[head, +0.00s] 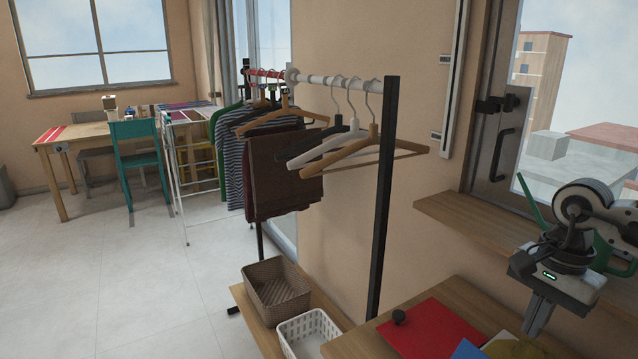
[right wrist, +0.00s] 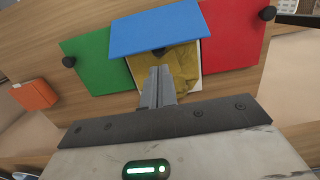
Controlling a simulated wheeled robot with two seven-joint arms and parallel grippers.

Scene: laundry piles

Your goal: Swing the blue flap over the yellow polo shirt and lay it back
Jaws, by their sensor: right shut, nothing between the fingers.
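The blue flap (right wrist: 158,28) lies beyond my right gripper in the right wrist view, with a dark knob-like piece (right wrist: 160,51) at its near edge. The yellow polo shirt (right wrist: 184,68) shows below that edge, partly hidden by the flap and my fingers. The red flap (right wrist: 232,36) is to the right and the green flap (right wrist: 87,63) to the left, each with a black knob. My right gripper (right wrist: 158,72) is shut and empty, its tips close to the dark piece; contact cannot be told. In the head view, only a corner of the blue flap (head: 467,350) shows. My left gripper is not in view.
The folding board lies on a wooden table (head: 362,343). An orange box (right wrist: 34,94) is at its left in the wrist view. A clothes rack (head: 382,200) with hangers, a brown basket (head: 277,292) and a white basket (head: 309,330) stand left of the table.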

